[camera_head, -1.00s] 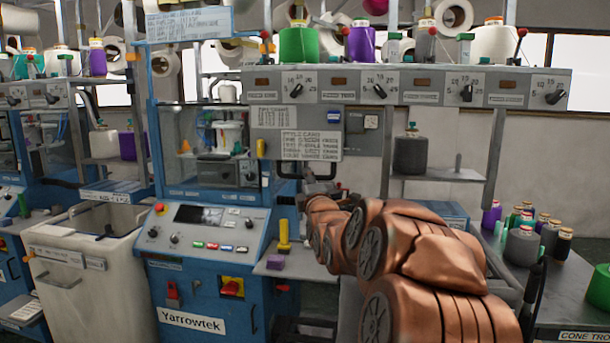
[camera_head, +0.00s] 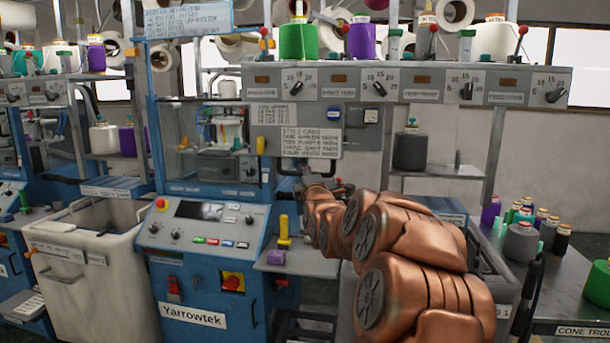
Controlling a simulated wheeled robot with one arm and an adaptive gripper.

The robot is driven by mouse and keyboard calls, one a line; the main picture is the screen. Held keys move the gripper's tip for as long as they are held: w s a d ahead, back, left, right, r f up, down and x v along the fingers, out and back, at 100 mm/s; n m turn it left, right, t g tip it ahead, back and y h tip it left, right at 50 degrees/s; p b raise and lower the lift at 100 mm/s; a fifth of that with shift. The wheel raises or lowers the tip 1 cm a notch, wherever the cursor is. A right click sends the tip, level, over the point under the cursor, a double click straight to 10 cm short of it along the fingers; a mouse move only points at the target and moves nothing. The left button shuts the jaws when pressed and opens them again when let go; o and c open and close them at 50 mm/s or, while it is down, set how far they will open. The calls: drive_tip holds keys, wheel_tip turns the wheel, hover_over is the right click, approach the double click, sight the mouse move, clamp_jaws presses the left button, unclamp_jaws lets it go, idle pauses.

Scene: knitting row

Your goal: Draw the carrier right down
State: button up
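The blue Yarrowtek knitting machine (camera_head: 252,215) stands left of centre, with a clear-windowed cabinet above its control panel. Inside the cabinet are a grey block (camera_head: 218,167) and pale parts, blurred behind the window. I cannot tell which part is the carrier. My copper arm reaches in from the lower right. My gripper (camera_head: 312,188) is at the machine's right side, below the card panel and close to a dark bracket (camera_head: 287,168). Its fingers are small and partly hidden, so I cannot tell whether they are open or touching anything.
A small side shelf (camera_head: 308,265) with a purple block (camera_head: 276,257) and a yellow handle (camera_head: 284,230) lies below my gripper. A cream bin (camera_head: 95,290) stands left. A cone trolley (camera_head: 570,295) with several cones is right. A dial rail (camera_head: 410,85) crosses above.

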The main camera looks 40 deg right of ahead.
clamp_jaws()
drive_tip(key=shift+f, duration=0.1)
